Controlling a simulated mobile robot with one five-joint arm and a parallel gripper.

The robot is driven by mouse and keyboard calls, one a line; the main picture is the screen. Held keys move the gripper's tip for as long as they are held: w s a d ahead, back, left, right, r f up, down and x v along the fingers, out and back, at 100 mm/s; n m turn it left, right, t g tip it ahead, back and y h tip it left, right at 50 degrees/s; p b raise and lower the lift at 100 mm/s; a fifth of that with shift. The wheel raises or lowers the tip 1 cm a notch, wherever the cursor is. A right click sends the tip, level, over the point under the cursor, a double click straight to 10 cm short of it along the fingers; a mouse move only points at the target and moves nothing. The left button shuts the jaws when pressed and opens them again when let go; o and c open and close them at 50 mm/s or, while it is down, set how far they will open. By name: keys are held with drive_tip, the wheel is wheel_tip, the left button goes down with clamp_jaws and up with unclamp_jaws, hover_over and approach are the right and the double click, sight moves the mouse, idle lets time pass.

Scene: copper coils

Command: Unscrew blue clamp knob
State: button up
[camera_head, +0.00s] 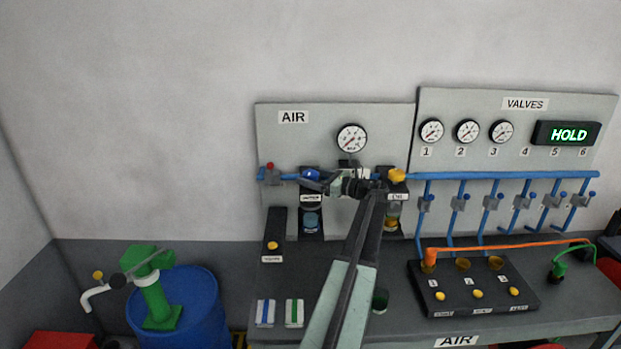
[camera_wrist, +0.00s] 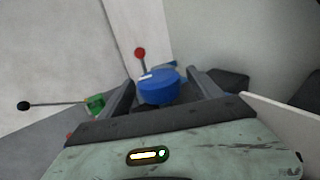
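The blue clamp knob (camera_wrist: 158,88) has a round blue body with a white mark on top. In the wrist view it sits between the tips of my gripper's two dark fingers (camera_wrist: 161,84). A narrow gap seems to show on each side of it, so the fingers look open around it; contact is hard to judge. In the head view the blue knob (camera_head: 311,174) shows on the AIR panel, above a blue-capped unit. My gripper (camera_head: 328,181) reaches it from the right, and my arm hides part of the panel there.
A red-tipped lever (camera_wrist: 140,53) stands just behind the knob; it also shows in the head view (camera_head: 269,167). A yellow knob (camera_head: 397,175) is to the right on the blue pipe. A gauge (camera_head: 352,139) is above. A blue barrel (camera_head: 190,308) with a green pump stands at left.

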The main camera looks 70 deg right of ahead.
drive_tip(key=s+a, duration=0.1)
drive_tip(key=s, duration=0.6)
drive_tip(key=shift+s, duration=0.4)
